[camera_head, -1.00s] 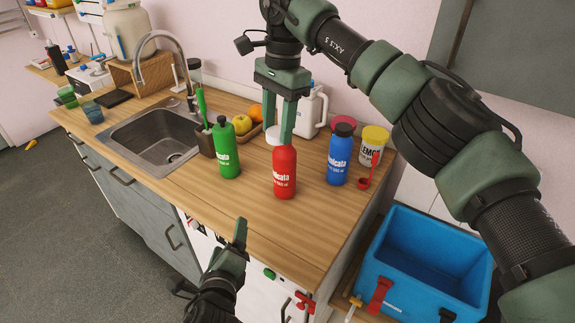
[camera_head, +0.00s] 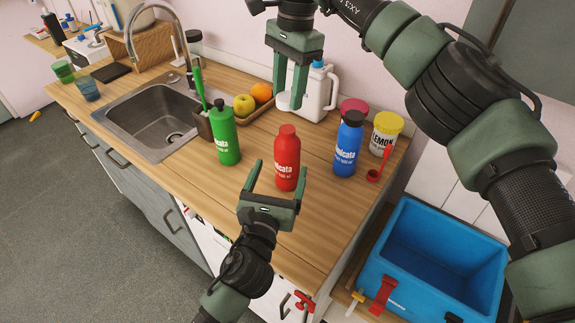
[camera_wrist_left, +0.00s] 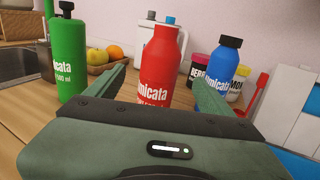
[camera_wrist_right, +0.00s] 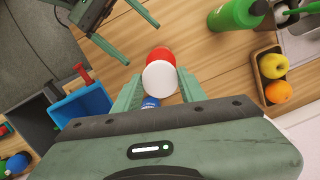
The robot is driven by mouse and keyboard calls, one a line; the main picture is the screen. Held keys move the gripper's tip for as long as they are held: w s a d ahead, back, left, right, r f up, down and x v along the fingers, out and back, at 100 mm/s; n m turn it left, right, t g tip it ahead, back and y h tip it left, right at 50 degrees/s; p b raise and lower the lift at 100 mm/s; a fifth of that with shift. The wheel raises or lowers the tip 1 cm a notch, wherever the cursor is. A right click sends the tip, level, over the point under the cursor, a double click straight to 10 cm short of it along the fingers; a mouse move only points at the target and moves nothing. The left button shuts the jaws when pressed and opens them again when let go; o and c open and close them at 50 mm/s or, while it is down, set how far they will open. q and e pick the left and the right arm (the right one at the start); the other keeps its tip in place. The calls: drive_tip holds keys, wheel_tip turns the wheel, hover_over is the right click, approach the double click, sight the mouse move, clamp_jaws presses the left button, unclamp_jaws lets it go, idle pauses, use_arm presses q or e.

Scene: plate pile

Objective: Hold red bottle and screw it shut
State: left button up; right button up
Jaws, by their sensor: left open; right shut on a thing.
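The red bottle (camera_head: 287,160) stands upright on the wooden counter, its red neck uncovered. My left gripper (camera_head: 277,181) is open in front of it, fingertips to either side of its lower body; the left wrist view shows the bottle (camera_wrist_left: 160,70) between and beyond the fingers. I cannot tell whether they touch it. My right gripper (camera_head: 289,102) is shut on a white cap (camera_head: 284,101), held behind the bottle in the head view. In the right wrist view the cap (camera_wrist_right: 160,77) partly covers the bottle's red top (camera_wrist_right: 159,54).
A green bottle (camera_head: 224,135) stands left, a blue bottle (camera_head: 347,147) right, beside a lemon tub (camera_head: 386,133). Behind are a white jug (camera_head: 317,95) and fruit tray (camera_head: 247,117). The sink (camera_head: 155,122) lies left; a blue crate (camera_head: 430,260) stands lower right.

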use_arm(q)
drive_tip(key=x, duration=1.1)
clamp_jaws()
use_arm(e)
hover_over(286, 130)
drive_tip(key=shift+w+d+f, duration=0.1)
drive_tip(key=shift+f, duration=1.15)
drive_tip(key=shift+w+d+f, duration=0.1)
drive_tip(key=shift+f, duration=1.1)
